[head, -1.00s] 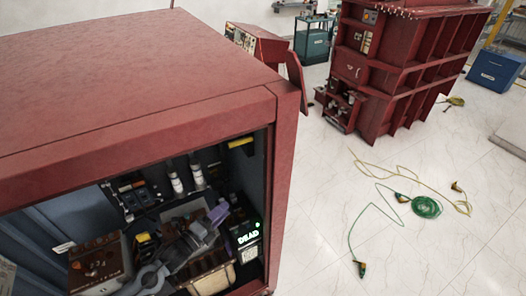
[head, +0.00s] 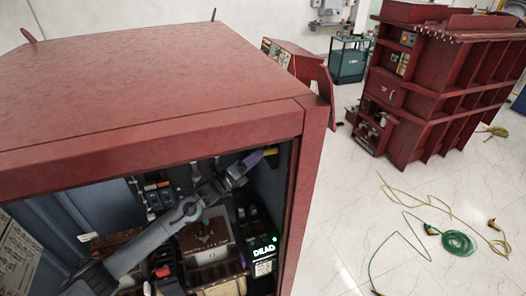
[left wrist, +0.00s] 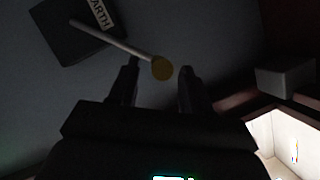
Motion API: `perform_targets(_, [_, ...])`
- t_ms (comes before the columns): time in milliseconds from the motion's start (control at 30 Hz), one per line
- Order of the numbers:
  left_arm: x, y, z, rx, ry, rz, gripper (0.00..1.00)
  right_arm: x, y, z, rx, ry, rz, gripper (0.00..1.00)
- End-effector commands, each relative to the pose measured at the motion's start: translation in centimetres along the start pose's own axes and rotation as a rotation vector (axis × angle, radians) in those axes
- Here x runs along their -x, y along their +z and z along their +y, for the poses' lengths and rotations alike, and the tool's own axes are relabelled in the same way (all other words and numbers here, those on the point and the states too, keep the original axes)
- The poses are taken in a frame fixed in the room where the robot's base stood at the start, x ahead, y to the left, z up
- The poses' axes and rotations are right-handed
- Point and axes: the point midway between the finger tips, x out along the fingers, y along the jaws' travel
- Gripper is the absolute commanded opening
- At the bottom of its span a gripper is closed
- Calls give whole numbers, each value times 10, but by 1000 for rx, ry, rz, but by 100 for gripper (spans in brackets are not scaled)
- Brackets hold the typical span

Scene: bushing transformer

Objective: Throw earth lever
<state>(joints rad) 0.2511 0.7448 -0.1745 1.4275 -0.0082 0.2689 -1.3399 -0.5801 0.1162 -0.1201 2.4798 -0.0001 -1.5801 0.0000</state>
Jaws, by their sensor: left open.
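In the left wrist view the earth lever is a thin pale rod (left wrist: 110,38) with a round yellow knob (left wrist: 162,68). Its rod runs to a dark block with a white label (left wrist: 97,13) whose visible letters read "ARTH". My left gripper (left wrist: 158,85) is open, and the knob is in front of the gap between its fingertips. I cannot tell whether either finger touches it. In the head view my left gripper (head: 250,160) is high on the right inside the red cabinet (head: 160,85). The lever is not clear there. My right gripper is not in view.
A lit "DEAD" indicator (head: 264,250) stands at the cabinet's lower right. A brown box (head: 205,238) and other gear crowd the interior below my arm. The cabinet's right post (head: 310,190) is close to the gripper. Green and yellow cables (head: 458,243) lie on the floor outside.

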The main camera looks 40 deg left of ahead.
Motion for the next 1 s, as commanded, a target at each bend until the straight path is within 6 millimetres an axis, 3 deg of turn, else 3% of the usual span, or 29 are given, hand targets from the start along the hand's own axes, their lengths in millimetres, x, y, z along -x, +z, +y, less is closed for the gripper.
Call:
perform_targets(300, [-33, 0, -1, 0, 0, -1, 48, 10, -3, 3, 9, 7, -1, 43])
perform_targets(733, [-39, -1, 0, 0, 0, 2, 48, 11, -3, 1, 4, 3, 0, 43])
perform_targets(767, [-39, -1, 0, 0, 0, 2, 47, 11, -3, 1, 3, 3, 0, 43])
perform_targets(1000, [-39, -1, 0, 0, 0, 1, 10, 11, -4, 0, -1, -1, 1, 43])
